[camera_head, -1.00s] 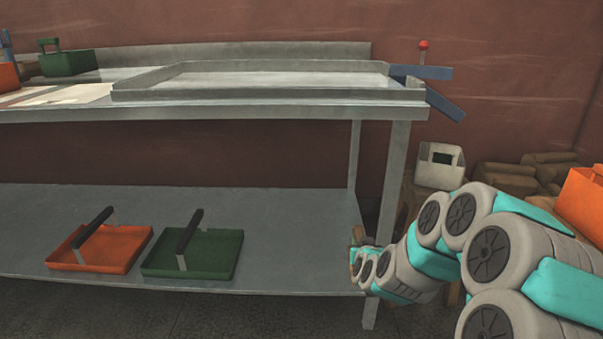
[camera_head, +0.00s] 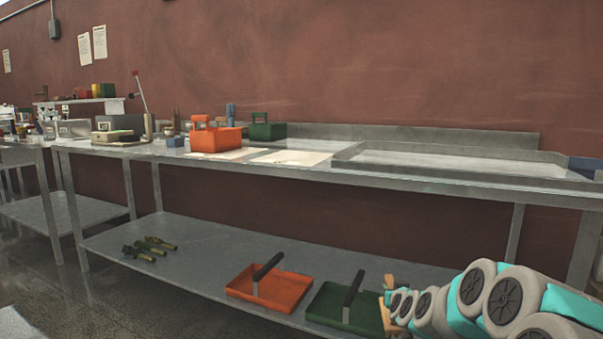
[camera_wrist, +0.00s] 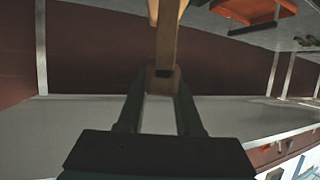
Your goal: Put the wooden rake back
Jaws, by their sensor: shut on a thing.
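The wooden rake (camera_wrist: 166,40) is held in my gripper (camera_wrist: 162,90). In the wrist view the jaws are closed around a wooden block, and a lighter wooden length extends from it to the top edge of the picture. In the head view a small part of the wooden rake (camera_head: 388,291) shows at the end of my arm, at the lower right, in front of the green tray's right side. The rest of it is hidden or out of frame.
A long metal table (camera_head: 440,177) carries a shallow metal tray (camera_head: 450,170), an orange container (camera_head: 215,139) and a green container (camera_head: 268,130). On its lower shelf (camera_head: 190,250) are an orange tray (camera_head: 285,297), a green tray (camera_head: 325,312) and several dark tools (camera_head: 140,254).

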